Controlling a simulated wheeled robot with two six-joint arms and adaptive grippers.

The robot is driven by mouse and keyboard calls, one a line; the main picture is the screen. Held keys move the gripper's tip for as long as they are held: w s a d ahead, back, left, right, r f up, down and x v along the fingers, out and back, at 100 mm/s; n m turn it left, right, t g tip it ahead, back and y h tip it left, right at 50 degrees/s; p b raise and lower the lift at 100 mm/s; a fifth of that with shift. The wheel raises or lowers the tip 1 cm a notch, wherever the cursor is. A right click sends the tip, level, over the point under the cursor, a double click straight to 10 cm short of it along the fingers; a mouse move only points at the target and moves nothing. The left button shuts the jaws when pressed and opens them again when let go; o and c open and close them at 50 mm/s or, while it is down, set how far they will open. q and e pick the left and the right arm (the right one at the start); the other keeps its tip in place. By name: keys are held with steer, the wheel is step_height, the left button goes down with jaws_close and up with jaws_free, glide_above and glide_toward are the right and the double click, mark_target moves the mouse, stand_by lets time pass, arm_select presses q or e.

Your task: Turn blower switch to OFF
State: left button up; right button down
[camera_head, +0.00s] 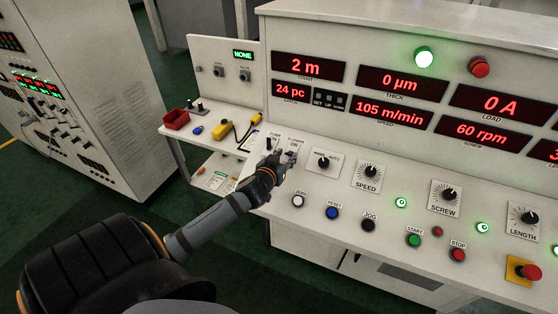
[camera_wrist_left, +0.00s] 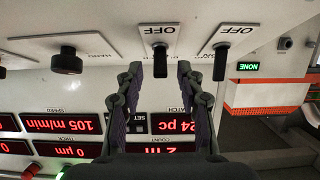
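Two black toggle switches on white plates stand side by side on the console's sloped panel. In the head view, the left switch (camera_head: 269,144) shows beside my left gripper (camera_head: 287,157), which covers most of the right one. Both plates read ON at the top; the names above are too small to read surely. The left wrist view is upside down and shows OFF on both plates. There, one switch (camera_wrist_left: 160,62) stands between the open fingertips of my left gripper (camera_wrist_left: 157,80), with gaps on both sides. The other switch (camera_wrist_left: 221,62) is outside the fingers. My right gripper is out of view.
Right of the switches are an AUTO knob (camera_head: 323,161) and a SPEED knob (camera_head: 370,171). Push buttons, including a white one (camera_head: 298,201), line the front edge. A side shelf on the left holds a red bin (camera_head: 176,119) and a yellow tool (camera_head: 222,130).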

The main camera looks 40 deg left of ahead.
arm_select(q)
steer(key=v, duration=0.9)
steer(key=shift+s+d, duration=0.15)
steer(key=shift+s, duration=0.2)
steer(key=shift+s+r, duration=0.1)
steer(key=shift+s, duration=0.05)
